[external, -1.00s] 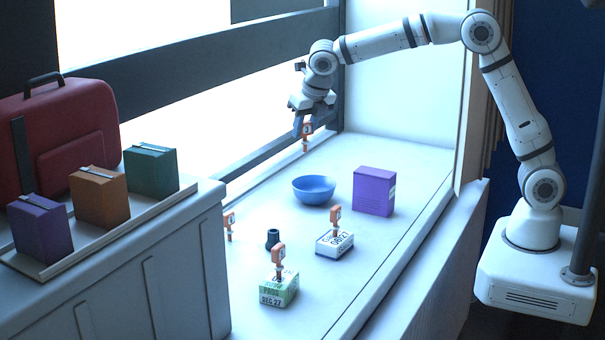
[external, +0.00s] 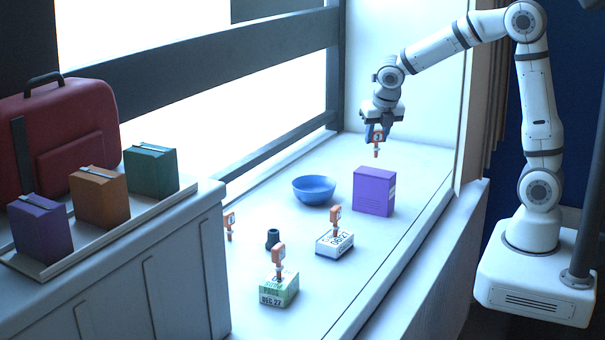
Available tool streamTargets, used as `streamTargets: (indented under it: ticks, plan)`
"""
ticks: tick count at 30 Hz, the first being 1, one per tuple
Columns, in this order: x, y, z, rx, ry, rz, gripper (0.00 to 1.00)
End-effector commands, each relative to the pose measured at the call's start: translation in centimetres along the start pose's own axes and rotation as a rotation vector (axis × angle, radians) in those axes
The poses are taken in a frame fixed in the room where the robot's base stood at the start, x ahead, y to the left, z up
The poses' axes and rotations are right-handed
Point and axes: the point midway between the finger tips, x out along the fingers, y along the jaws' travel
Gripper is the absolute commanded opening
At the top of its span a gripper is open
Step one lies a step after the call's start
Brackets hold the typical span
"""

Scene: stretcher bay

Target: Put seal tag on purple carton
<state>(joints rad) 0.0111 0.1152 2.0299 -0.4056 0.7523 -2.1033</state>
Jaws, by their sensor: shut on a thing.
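My gripper (external: 378,128) is shut on an orange seal tag (external: 377,138) with a dark number on a white face. It holds the tag upright, with its stem pointing down, above the purple carton (external: 374,192) on the white bench. The tag appears just above the carton's top and apart from it. Another purple carton (external: 40,230) stands on the tray at the left.
A blue bowl (external: 314,190) sits left of the bench's purple carton. A small dark cup (external: 272,239) stands near the blocks. An orange carton (external: 99,197) and a green carton (external: 151,171) share the tray (external: 110,231) by a red case (external: 75,130).

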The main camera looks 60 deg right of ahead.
Motion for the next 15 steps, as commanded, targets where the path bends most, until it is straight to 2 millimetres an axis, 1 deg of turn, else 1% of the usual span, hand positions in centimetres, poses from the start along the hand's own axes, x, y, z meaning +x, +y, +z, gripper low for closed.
streamTargets:
  ticks: [9, 15]
  plan:
    - [3.4, 0.0, -1.5, -0.002, 0.002, -0.001, 0.11]
    - [3.5, 0.1, -1.5, 0.000, 0.000, 0.001, 0.11]
